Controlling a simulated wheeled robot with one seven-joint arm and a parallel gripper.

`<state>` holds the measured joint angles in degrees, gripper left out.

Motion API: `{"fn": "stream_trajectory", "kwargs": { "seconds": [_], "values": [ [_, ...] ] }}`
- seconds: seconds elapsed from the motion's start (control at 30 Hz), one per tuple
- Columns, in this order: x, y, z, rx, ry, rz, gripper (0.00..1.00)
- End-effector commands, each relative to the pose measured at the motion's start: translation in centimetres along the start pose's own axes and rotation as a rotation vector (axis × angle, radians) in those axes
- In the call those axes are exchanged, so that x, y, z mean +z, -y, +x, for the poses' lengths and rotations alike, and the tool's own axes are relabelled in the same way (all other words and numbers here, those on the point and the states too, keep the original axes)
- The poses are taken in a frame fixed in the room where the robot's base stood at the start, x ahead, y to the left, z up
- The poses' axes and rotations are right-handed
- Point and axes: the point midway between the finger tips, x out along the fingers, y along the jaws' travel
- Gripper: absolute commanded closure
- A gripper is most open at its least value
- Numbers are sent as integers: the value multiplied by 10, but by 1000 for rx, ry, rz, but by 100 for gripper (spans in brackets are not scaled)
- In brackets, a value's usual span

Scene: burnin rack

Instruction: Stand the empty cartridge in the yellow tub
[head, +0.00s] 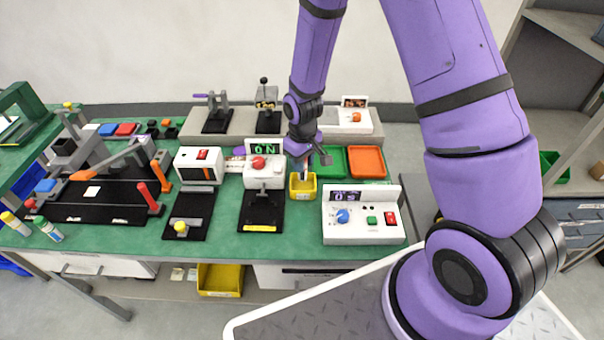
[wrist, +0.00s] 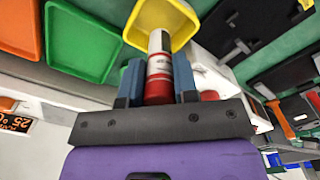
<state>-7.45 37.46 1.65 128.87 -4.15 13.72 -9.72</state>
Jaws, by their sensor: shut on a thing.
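The yellow tub (head: 303,192) stands on the green bench in the head view, just below my gripper (head: 310,158). In the wrist view, my gripper (wrist: 159,88) has its blue fingers shut on both sides of the cartridge (wrist: 158,64), which is red and white with a dark band. The cartridge's far end overlaps the opening of the yellow tub (wrist: 183,35). I cannot tell whether it touches the tub floor. In the head view the cartridge is small and mostly hidden by the gripper.
A green tray (head: 331,160) and an orange tray (head: 367,161) lie right of the tub. A white control box (head: 362,222) stands at front right, and a white unit with a red knob (head: 264,172) stands close at left. Free bench is narrow around the tub.

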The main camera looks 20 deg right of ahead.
Motion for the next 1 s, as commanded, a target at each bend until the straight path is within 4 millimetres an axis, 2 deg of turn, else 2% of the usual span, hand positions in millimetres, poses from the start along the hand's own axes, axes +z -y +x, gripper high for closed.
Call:
{"fn": "stream_trajectory", "kwargs": {
  "seconds": [0.23, 0.5, 0.9, 0.93, 1.0],
  "values": [
    [0, 0, 15, 0, 1, 0, 96],
    [0, 0, 47, 0, 1, 0, 96],
    [0, 0, 51, 0, 0, 0, 96],
    [0, 0, 50, 0, 0, 0, 66],
    [0, 0, 50, 0, 0, 0, 49]
  ]
}}
